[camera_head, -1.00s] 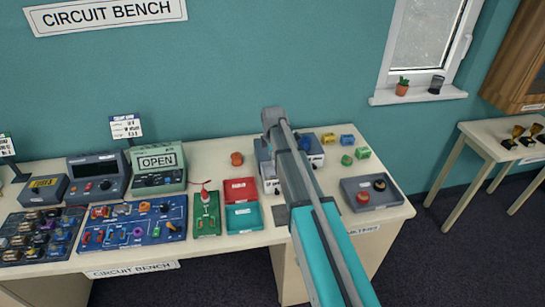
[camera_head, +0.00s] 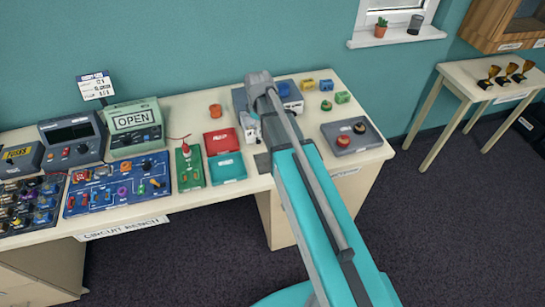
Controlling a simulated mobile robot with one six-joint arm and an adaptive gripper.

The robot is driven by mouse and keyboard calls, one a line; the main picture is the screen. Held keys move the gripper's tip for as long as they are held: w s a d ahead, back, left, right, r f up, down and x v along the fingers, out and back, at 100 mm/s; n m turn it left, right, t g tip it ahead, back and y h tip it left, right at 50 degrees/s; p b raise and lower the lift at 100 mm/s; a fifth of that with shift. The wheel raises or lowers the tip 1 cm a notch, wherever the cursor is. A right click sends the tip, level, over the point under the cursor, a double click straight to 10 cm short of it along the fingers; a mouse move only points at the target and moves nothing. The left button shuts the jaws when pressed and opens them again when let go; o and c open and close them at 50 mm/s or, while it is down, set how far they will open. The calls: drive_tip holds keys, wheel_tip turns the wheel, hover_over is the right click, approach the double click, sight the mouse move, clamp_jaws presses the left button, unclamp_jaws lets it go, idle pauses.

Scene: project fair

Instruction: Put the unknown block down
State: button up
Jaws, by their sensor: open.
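My arm (camera_head: 310,195) reaches from the lower right over the bench, and its far grey joint (camera_head: 258,85) is above the back part of the bench. No block is marked as the unknown one. An orange piece (camera_head: 215,110) stands alone left of the arm.
A grey tray (camera_head: 375,142) with two round pieces is right of the arm. A red tray (camera_head: 220,142) and a teal tray (camera_head: 227,168) are left of it. The meter reading OPEN (camera_head: 134,124) and a blue circuit board (camera_head: 115,186) stand further left.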

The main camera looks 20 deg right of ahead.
drive_tip(key=s+m, duration=1)
drive_tip(key=s, duration=0.5)
drive_tip(key=shift+d, duration=0.2)
drive_tip(key=shift+f+b, duration=0.55)
drive_tip(key=shift+f, duration=0.05)
